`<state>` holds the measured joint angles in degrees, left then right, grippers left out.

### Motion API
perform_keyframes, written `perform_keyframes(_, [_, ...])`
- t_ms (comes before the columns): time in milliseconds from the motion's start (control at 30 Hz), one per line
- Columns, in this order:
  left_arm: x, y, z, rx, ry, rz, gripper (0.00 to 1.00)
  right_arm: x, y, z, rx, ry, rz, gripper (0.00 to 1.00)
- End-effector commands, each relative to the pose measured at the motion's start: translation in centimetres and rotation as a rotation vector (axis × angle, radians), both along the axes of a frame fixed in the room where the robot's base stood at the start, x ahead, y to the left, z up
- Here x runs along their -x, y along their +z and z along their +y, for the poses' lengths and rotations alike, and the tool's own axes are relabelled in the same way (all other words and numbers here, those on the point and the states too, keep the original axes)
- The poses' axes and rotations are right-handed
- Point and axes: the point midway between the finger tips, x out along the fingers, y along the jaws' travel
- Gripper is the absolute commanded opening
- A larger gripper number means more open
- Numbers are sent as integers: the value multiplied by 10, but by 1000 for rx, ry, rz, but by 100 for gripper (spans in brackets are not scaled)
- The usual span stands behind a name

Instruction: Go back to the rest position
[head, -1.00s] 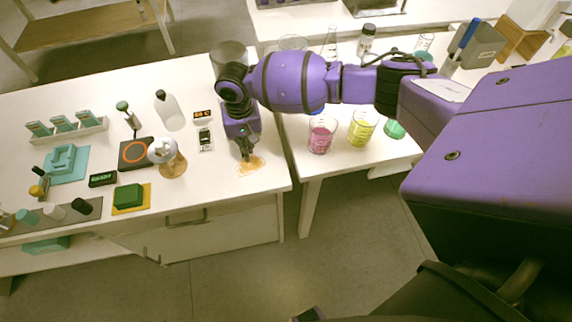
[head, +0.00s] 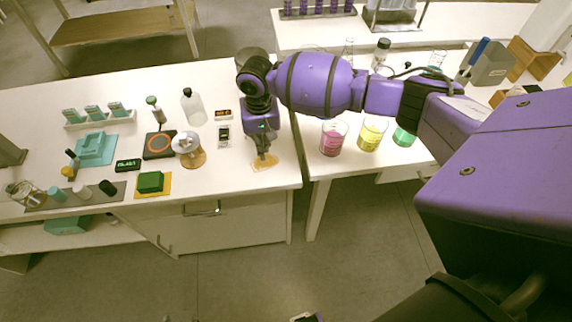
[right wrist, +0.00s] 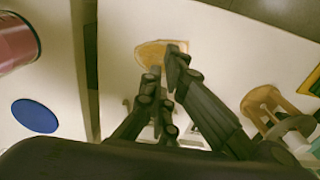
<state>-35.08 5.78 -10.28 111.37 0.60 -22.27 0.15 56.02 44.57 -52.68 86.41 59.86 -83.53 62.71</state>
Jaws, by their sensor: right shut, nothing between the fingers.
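My right gripper (head: 262,155) points down over the front right corner of the left table (head: 225,75). Its fingers are together with nothing between them. A small flat tan piece (head: 264,163) lies just under the fingertips; I cannot tell whether they touch it. In the right wrist view the dark fingers (right wrist: 167,76) reach toward this tan piece (right wrist: 152,52), which is partly behind them. My left gripper does not show.
A wooden stand with a white top (head: 187,148), a tester (head: 223,137) and a green block (head: 150,182) stand left of the gripper. To the right, beyond a gap between tables, are beakers with pink (head: 333,139) and yellow (head: 371,134) liquid.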

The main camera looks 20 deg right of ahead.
Motion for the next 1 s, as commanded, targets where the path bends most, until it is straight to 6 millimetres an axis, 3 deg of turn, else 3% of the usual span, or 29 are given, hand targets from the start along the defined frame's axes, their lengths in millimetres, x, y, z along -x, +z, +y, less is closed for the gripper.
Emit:
perform_keyframes(100, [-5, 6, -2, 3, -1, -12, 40, -2, 26, 0, -1, 0, -5, 0])
perform_keyframes(233, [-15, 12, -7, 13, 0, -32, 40, -1, 41, 0, 0, 0, -3, 0])
perform_keyframes(667, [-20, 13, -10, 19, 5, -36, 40, -2, 47, 2, -8, 38, -8, 0])
perform_keyframes(767, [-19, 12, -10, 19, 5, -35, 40, -19, 49, 10, -33, 137, -87, 0])
perform_keyframes(867, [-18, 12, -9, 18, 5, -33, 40, -49, 64, 27, -59, 265, -232, 0])
perform_keyframes(1000, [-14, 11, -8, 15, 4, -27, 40, -74, 73, 70, -121, 465, -452, 0])
